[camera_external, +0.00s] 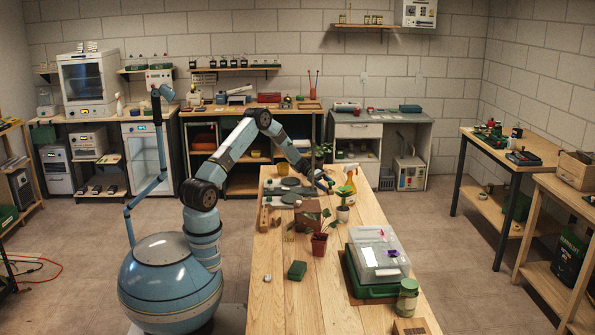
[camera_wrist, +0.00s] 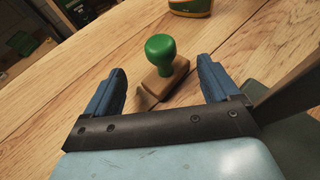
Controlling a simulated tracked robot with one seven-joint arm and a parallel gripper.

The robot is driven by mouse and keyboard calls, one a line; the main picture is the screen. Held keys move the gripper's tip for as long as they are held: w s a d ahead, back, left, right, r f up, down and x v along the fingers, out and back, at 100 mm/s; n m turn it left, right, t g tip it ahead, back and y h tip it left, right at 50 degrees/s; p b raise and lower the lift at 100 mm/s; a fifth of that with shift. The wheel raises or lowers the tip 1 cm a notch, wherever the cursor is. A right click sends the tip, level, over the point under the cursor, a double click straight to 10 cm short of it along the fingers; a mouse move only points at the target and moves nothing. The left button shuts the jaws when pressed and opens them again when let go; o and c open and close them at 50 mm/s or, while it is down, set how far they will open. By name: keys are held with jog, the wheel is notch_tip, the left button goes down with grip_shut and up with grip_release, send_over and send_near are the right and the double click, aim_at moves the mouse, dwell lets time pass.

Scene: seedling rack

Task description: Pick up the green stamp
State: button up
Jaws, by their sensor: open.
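The green stamp, with a round green knob (camera_wrist: 160,47) on a wooden block base (camera_wrist: 166,82), stands on the wooden table in the wrist view. My gripper (camera_wrist: 161,70) is open, with one blue finger to the left of the stamp and the other to its right. The stamp appears between and slightly beyond the fingertips, and neither finger visibly touches it. In the external view my gripper (camera_external: 324,181) is low over the far part of the table. The stamp is too small to tell apart from the gripper there.
A yellow-orange bottle (camera_external: 349,187) stands close by, its lower part also in the wrist view (camera_wrist: 190,6). Nearer are a white-potted plant (camera_external: 343,214), a red-potted plant (camera_external: 319,246), a green block (camera_external: 297,270), a clear-lidded tray (camera_external: 378,290) and a jar (camera_external: 407,300).

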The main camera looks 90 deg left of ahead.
jog(key=shift+w+d+f, duration=0.15)
jog(key=shift+w+d, duration=0.05)
jog(key=shift+w, duration=0.05)
jog(key=shift+c, duration=0.5)
jog(key=c, duration=1.5)
